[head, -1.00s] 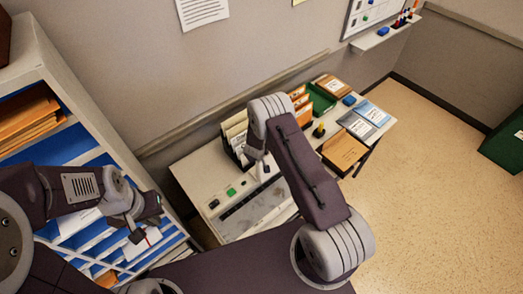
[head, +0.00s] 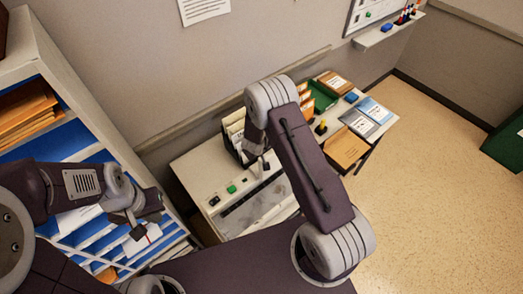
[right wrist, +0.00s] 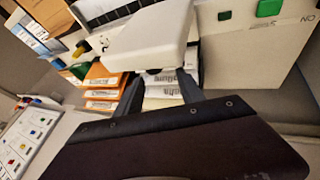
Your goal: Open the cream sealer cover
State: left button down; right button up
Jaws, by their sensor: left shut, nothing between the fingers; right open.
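The cream sealer (head: 205,178) stands on the table below my right arm in the head view, with a green button and a dark switch; its body also shows in the right wrist view (right wrist: 250,55). A cream rounded piece (right wrist: 150,38), which looks like the sealer cover, lies at my right fingertips in that view. My right gripper (right wrist: 162,85) is open; I cannot tell whether it touches the piece. In the head view this gripper (head: 261,166) is small and partly hidden by its arm. My left gripper (head: 146,233) is shut and empty, before the shelf.
A blue-lined shelf (head: 75,145) with orange envelopes stands at left. Behind the sealer are a file holder (head: 234,130) and a green tray (head: 322,98). A brown folder (head: 345,148) lies at the table's right.

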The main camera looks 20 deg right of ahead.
jog(key=v, duration=0.3)
jog(key=shift+a+r, duration=0.1)
jog(key=shift+a, duration=0.05)
jog(key=shift+c, duration=1)
jog(key=shift+d+m+b, duration=0.3)
jog(key=c, duration=0.5)
jog(key=s+d+m+b, duration=0.1)
jog(key=m+b, duration=0.1)
jog(key=s+d+r+m+y+b, duration=0.1)
jog(key=d+m+b, duration=0.1)
jog(key=m, duration=0.1)
jog(key=s+d+m+y+b, duration=0.1)
jog(key=d+m+b, duration=0.1)
jog(key=m, duration=0.1)
jog(key=shift+s+d+r+g, duration=0.15)
jog(key=shift+s+r+g, duration=0.15)
jog(key=shift+r+g, duration=0.1)
grip_shut()
jog(key=s+d+r+m+y+b, duration=0.2)
jog(key=s+d+r+m+b, duration=0.15)
jog(key=s+m, duration=0.45)
jog(key=w+a+f+b, duration=0.1)
jog(key=w+a+f, duration=0.2)
jog(key=w+f, duration=0.3)
jog(key=shift+w+a+f+m+g+b, duration=0.3)
jog(key=shift+w+f+g, duration=0.1)
jog(key=shift+f, duration=1.4)
